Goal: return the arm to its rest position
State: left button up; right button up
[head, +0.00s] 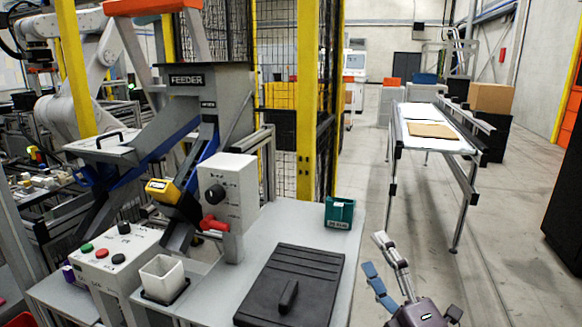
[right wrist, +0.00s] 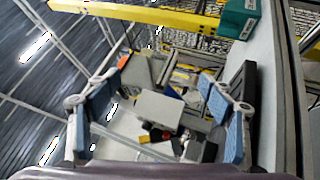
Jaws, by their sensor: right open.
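My right gripper (head: 374,251) is at the lower right of the head view, beside the right edge of the grey worktable (head: 225,285). Its blue-padded fingers are spread with nothing between them. The right wrist view shows the same open gripper (right wrist: 160,84), with the fingers wide apart and the bench equipment beyond them. It touches nothing that I can see. My left gripper is in neither view.
A control box (head: 118,262) and the feeder (head: 205,78) are left. Open floor (head: 500,285) lies right, before a long table (head: 432,112).

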jog(key=s+d+f+m+g+h, duration=0.3)
jog(key=s+f+m, duration=0.15)
jog(key=f, duration=0.35)
jog(key=s+d+f+m+g+h, duration=0.2)
jog(key=s+f+m+g+h, duration=0.1)
jog(key=f+m, duration=0.35)
jog(key=s+d+f+m+g+h, duration=0.3)
jog(key=s+f+m, duration=0.15)
jog(key=f, duration=0.35)
jog(key=s+a+f+m+g+y, duration=0.1)
jog(key=s+a+f+m+g, duration=0.2)
jog(key=s, duration=0.4)
jog(key=s+f+m+g+y, duration=0.1)
jog(key=s+f+g, duration=0.25)
jog(key=s, duration=0.35)
jog(key=s+a+f+m+g, duration=0.1)
jog(key=s+a+f+g, duration=0.1)
jog(key=s+f, duration=0.3)
jog(key=s+f+g, duration=0.1)
jog(key=s+f, duration=0.2)
jog(key=f, duration=2.3)
jog(key=s+d+f+g, duration=0.1)
jog(key=s+d+f, duration=0.2)
jog(key=s+f, duration=1.2)
jog(key=shift+s+d+f, duration=0.2)
jog(key=shift+s, duration=1.05)
jog(key=shift+g, duration=0.25)
